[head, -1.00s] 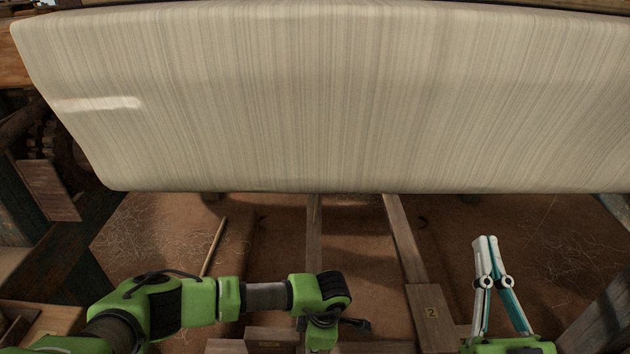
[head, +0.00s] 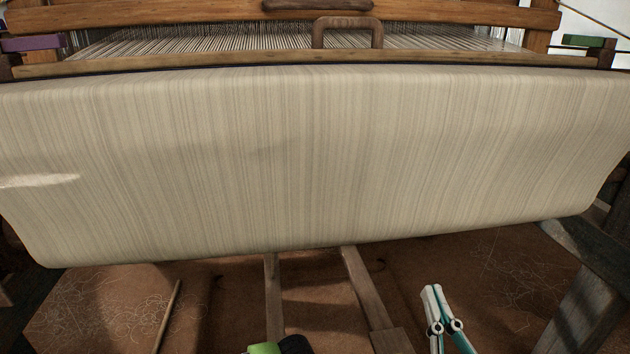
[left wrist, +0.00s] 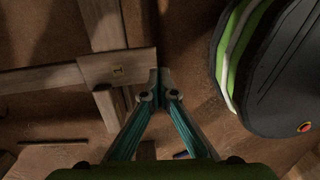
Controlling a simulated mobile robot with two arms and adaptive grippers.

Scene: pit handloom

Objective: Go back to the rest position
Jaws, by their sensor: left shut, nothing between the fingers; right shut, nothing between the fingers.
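My right gripper (head: 434,289) is at the lower right of the head view, with its white and teal fingers together and nothing between them. It is over the brown floor, below the hanging cloth in the picture. My left gripper (left wrist: 160,76) shows in the left wrist view, its teal fingers meeting at the tips, shut and empty. In the head view only a small green part of my left arm shows at the bottom edge; the left gripper is out of that picture.
The pale striped cloth (head: 300,165) spans the loom's front. Behind it are the beam (head: 250,75), warp threads (head: 220,45) and a wooden handle (head: 348,22). Wooden treadle bars (head: 273,295) and a thin stick (head: 167,318) lie low. A dark post (head: 590,310) stands at right.

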